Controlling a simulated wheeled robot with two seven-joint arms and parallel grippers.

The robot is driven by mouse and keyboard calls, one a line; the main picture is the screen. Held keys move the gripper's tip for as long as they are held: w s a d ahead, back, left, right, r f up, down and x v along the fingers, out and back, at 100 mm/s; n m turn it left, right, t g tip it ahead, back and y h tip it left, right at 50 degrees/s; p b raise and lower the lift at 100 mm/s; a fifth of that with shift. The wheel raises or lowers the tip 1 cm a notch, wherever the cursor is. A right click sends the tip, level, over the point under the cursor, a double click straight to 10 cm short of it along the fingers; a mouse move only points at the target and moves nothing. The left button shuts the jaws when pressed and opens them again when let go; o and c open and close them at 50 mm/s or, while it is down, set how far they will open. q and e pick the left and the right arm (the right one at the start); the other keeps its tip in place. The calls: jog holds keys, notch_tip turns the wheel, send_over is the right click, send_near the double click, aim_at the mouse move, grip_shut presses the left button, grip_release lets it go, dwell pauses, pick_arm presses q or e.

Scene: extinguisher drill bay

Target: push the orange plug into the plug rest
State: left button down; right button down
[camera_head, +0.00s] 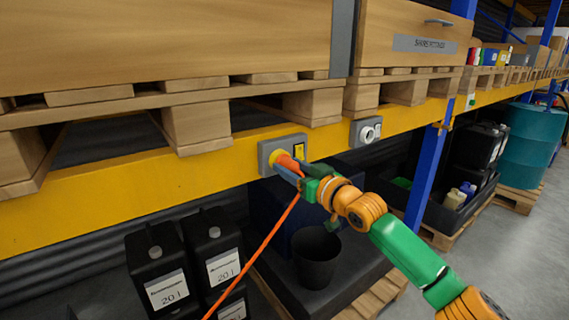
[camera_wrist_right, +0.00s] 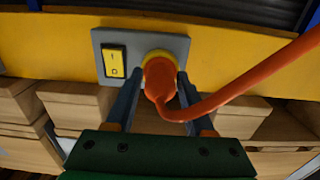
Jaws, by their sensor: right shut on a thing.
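The orange plug (camera_head: 287,162) is at the yellow round socket (camera_head: 275,156) of a grey switch box on the yellow beam. In the right wrist view the plug (camera_wrist_right: 159,78) sits against the yellow socket ring (camera_wrist_right: 158,54); how deep it is seated cannot be told. My right gripper (camera_head: 294,168) is shut on the plug, one finger on each side. A second grey box with a white round opening (camera_head: 368,133), apparently the plug rest, is on the beam to the right; its opening looks empty. My left gripper is not in view.
An orange cable (camera_head: 258,247) hangs from the plug towards the floor. A yellow switch (camera_wrist_right: 115,62) is beside the socket. Wooden pallets (camera_head: 197,122) lie above the beam. Black canisters (camera_head: 160,270) and a black bucket (camera_head: 316,262) stand below. A blue upright (camera_head: 424,180) is right.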

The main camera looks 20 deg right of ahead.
jog(key=shift+s+f, duration=0.1)
jog(key=shift+s, duration=0.05)
jog(key=shift+s, duration=0.15)
jog(key=shift+v, duration=0.85)
jog(key=shift+b+v, duration=0.6)
jog(key=shift+v, duration=1.25)
jog(key=shift+d, duration=0.1)
send_near(295, 169)
jog(key=shift+s+a+r, duration=2.45)
jog(key=shift+s+a, duration=0.3)
jog(key=shift+s, duration=0.65)
jog(key=shift+s+a+r, duration=0.2)
jog(key=shift+s+r, duration=0.05)
jog(key=shift+s, duration=0.4)
jog(key=shift+s+a+r, duration=0.2)
jog(key=shift+s+r, duration=0.05)
jog(key=shift+s, duration=0.4)
